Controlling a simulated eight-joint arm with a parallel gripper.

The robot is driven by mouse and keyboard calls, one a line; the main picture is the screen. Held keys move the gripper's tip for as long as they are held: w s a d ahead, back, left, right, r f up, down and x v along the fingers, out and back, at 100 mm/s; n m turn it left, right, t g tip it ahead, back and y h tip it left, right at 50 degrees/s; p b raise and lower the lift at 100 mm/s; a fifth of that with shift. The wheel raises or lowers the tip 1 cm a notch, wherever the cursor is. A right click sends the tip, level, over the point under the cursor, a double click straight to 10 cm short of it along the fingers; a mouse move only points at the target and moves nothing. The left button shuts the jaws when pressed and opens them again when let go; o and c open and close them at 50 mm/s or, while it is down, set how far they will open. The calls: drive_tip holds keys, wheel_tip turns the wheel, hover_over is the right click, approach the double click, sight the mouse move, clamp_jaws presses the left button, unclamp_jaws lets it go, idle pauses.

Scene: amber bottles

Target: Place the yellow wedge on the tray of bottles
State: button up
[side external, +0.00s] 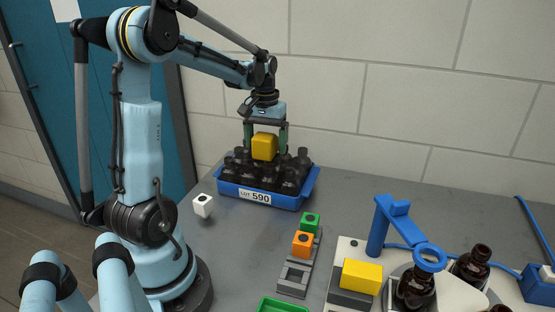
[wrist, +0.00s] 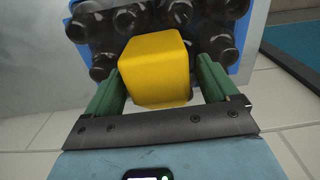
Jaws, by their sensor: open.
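The yellow wedge (side external: 264,147) sits at the tops of the dark bottles in the blue tray (side external: 260,198), which carries a "LOT 590" label. My gripper (side external: 266,151) is open above the tray, with one green finger on each side of the wedge. In the wrist view the wedge (wrist: 155,70) lies between the fingers of my gripper (wrist: 158,72), with bottle caps (wrist: 177,15) behind it. I cannot tell exactly how the underside of the wedge meets the bottles. Part of the tray (wrist: 78,50) shows behind them.
A white cube (side external: 203,206) stands left of the tray. A grey rack (side external: 295,275) holds a green block (side external: 310,222) and an orange block (side external: 302,244). A second yellow block (side external: 362,276), a blue stand (side external: 378,228) and brown bottles (side external: 470,264) are at the right.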

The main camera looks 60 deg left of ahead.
sight(266, 134)
wheel_tip(266, 134, up, 12)
drive_tip(key=shift+f, duration=0.25)
drive_tip(key=shift+d+r, duration=0.1)
drive_tip(key=s+d+f+m+t, duration=0.1)
drive_tip(key=d+f+m+t, duration=0.2)
drive_tip(key=d, duration=0.9)
drive_tip(key=s+d+f+m+t, duration=0.1)
drive_tip(key=d+f+m+t, duration=0.3)
drive_tip(key=d, duration=0.8)
wheel_tip(266, 134, down, 2)
drive_tip(key=shift+s+f+m, duration=0.2)
drive_tip(key=shift+s+m, duration=0.1)
drive_tip(key=shift+m, duration=0.7)
